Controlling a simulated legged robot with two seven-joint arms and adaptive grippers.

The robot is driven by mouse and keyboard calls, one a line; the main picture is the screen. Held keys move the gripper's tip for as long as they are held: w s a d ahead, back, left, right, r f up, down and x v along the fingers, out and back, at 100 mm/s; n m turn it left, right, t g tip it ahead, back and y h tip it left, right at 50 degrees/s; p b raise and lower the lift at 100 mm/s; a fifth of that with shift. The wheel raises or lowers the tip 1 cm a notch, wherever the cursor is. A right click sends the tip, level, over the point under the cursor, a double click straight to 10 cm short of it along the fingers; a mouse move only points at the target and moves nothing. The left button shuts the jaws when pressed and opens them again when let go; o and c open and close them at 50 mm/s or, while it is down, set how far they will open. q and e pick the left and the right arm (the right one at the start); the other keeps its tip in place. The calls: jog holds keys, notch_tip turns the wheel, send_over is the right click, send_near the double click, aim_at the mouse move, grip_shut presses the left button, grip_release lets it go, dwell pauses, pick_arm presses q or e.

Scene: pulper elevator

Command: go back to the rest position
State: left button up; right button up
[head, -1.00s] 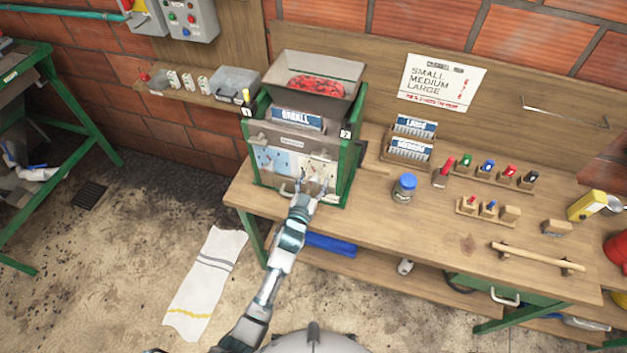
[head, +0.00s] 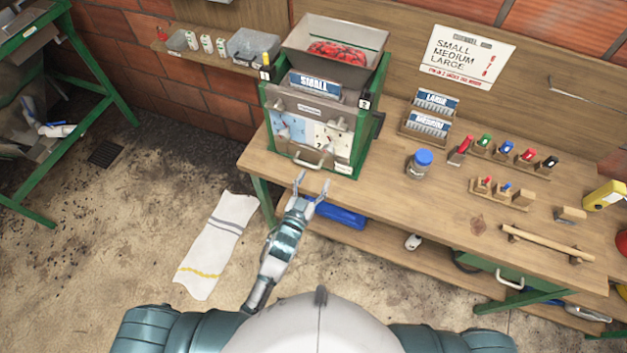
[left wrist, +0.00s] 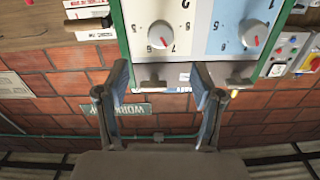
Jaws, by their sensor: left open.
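My left gripper (head: 311,186) is open and empty in the head view. It is in front of the workbench's front edge, below the green-framed machine (head: 318,110) and apart from it. The machine carries a SMALL plate (head: 314,86), a hopper with red contents on top and a handle (head: 308,160) low on its front. In the left wrist view the open gripper fingers (left wrist: 163,105) have nothing between them. Two dials with red pointers (left wrist: 160,34) show on the machine's front there. My right gripper is not in view.
The wooden workbench (head: 400,200) holds a blue-lidded jar (head: 420,163), LARGE and MEDIUM plates in racks (head: 430,120), and several coloured markers. A striped towel (head: 215,245) lies on the floor at left. A green-framed stand (head: 100,75) is further left. Floor between them is open.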

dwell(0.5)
pick_arm(q)
jog(key=s+a+f+g+y, duration=0.1)
jog(key=s+a+f+g, duration=0.15)
jog(key=f, duration=0.95)
jog(key=s+a+f+g+y+b, duration=0.1)
jog(key=s+a+f+g, duration=0.2)
jog(key=f, duration=0.9)
jog(key=s+a+f+g+y, duration=0.15)
jog(key=s+f, duration=0.25)
jog(key=f, duration=0.8)
jog(key=s+a+f+n+g, duration=0.1)
jog(key=s+a+f+g, duration=0.15)
jog(key=s+f, duration=0.45)
jog(key=s+a+f+g, duration=0.2)
jog(key=s+a+f, duration=0.2)
jog(key=s+f, duration=0.35)
jog(key=s+a+f+g+y, duration=0.1)
jog(key=s+a+f+g, duration=0.1)
jog(key=s, duration=0.8)
jog(key=s+a+f+n+g+y+b, duration=0.1)
jog(key=s+a+f+g, duration=0.1)
jog(key=s+a+f, duration=0.3)
jog(key=s+f, duration=0.1)
jog(key=s, duration=0.3)
jog(key=shift+s+a+f+g, duration=0.15)
jog(key=shift+s+f+g, duration=0.05)
jog(key=shift+s+g, duration=0.2)
